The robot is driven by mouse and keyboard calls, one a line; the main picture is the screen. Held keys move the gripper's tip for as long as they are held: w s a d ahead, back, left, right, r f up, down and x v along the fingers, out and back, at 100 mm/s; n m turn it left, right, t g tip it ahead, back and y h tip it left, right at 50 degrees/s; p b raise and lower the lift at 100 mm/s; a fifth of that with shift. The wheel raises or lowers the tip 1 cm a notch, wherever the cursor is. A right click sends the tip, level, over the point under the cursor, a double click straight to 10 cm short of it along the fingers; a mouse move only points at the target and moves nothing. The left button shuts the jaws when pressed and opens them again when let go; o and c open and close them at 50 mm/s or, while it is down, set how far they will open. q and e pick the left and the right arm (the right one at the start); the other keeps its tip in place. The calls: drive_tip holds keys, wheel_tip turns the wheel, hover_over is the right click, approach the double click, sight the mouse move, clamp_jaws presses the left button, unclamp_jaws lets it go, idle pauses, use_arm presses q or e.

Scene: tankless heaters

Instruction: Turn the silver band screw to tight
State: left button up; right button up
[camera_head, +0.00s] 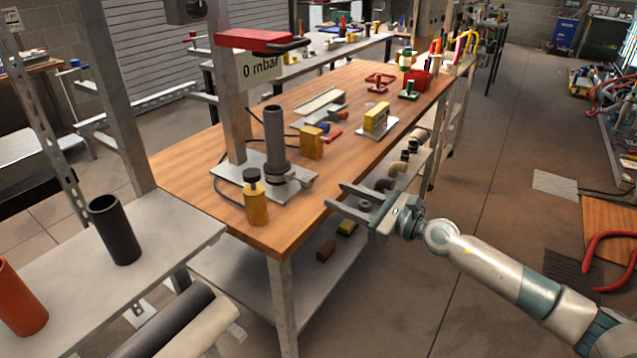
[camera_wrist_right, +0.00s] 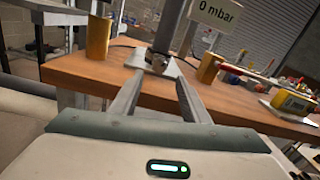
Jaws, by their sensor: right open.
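A grey vertical pipe (camera_head: 275,135) stands on a metal plate (camera_head: 232,172) near the front of the wooden table. A small silver band with its screw (camera_head: 306,176) sits low at the right side of the pipe's foot. It also shows in the right wrist view (camera_wrist_right: 157,61), beyond the fingers, but the screw's angle is too small to tell. My right gripper (camera_head: 335,195) is open and empty at the table's right edge, its fingers pointing toward the band and apart from it. My right gripper also shows in the wrist view (camera_wrist_right: 159,78). My left gripper is not in view.
A brass cylinder with a dark knob (camera_head: 256,200) stands in front of the pipe. A post carries a "0 mbar" display (camera_head: 262,68). A yellow block (camera_head: 312,143) and a yellow meter (camera_head: 376,118) stand behind.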

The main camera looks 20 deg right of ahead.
sight(311, 184)
use_arm(q)
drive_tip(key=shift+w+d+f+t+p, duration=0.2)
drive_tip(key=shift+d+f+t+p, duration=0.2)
drive_tip(key=shift+p, duration=0.25)
use_arm(e)
drive_tip(key=x, duration=0.7)
drive_tip(key=shift+w+a, duration=0.2)
drive_tip(key=shift+a, duration=0.05)
drive_tip(key=c, duration=1.1)
drive_tip(key=shift+o, duration=0.2)
